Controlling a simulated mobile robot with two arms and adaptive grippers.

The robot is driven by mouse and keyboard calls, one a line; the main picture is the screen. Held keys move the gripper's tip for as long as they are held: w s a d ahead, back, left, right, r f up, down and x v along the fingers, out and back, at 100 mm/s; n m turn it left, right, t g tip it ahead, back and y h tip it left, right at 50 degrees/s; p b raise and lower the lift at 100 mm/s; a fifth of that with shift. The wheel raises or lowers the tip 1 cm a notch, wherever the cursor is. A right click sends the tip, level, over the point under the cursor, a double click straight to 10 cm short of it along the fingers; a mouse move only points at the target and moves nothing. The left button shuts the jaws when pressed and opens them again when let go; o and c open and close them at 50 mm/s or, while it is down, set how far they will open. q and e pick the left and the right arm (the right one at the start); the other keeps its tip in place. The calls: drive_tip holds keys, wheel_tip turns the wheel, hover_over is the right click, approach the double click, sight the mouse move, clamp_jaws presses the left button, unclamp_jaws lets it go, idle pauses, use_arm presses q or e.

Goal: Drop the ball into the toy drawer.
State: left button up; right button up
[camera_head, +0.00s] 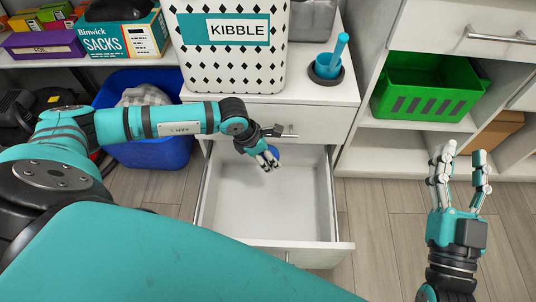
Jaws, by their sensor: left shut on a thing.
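The toy drawer (262,205) is pulled open below the counter, and its white inside looks empty. My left gripper (267,160) is over the back part of the open drawer. It is shut on a small blue ball (273,150), mostly hidden by the fingers. My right gripper (462,160) is at the right, fingers pointing up and spread apart, with nothing between them.
A blue bin (150,152) is left of the drawer, and a green crate (425,85) sits on the right shelf. The drawer front (310,255) juts out over the floor.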

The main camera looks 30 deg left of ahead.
use_arm(q)
drive_tip(key=o, duration=1.2)
drive_tip(key=shift+o, duration=0.2)
drive_tip(key=shift+r, duration=0.15)
drive_tip(key=shift+a+r, duration=0.2)
drive_tip(key=shift+r, duration=0.1)
drive_tip(key=v, duration=1.1)
drive_tip(key=shift+s, duration=0.15)
drive_tip(key=shift+s+d+f, duration=0.1)
